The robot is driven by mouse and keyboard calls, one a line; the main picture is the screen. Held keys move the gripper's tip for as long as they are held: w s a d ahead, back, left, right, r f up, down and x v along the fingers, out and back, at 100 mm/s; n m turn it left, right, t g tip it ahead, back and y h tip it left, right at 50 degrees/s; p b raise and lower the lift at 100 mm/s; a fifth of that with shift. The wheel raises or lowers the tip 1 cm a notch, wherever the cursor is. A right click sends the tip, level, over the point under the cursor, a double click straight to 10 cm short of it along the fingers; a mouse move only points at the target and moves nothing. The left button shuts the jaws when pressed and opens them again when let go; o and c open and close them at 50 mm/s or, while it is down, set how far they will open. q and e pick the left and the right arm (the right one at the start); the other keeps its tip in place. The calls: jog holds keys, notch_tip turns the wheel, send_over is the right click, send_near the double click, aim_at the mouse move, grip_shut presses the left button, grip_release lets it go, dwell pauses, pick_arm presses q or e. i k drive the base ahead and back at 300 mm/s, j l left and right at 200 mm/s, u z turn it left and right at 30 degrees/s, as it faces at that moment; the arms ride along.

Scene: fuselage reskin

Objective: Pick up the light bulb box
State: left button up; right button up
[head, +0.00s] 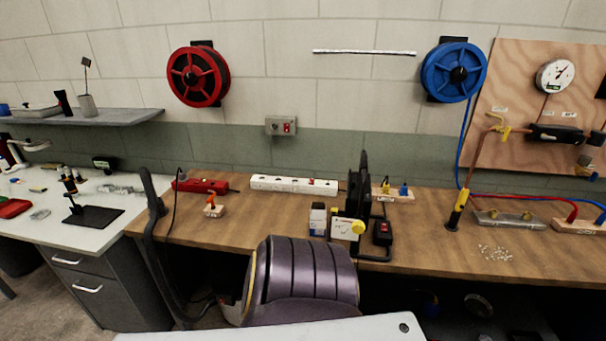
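A small upright white box with a dark top and a blue lower part (318,218) stands on the wooden workbench (270,220), near its front edge. It looks like the light bulb box, but its print is too small to read. It stands just left of a white device with a yellow knob (346,229); I cannot tell whether they touch.

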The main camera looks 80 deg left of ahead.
aim_at(318, 219)
jog(key=u, duration=2.65)
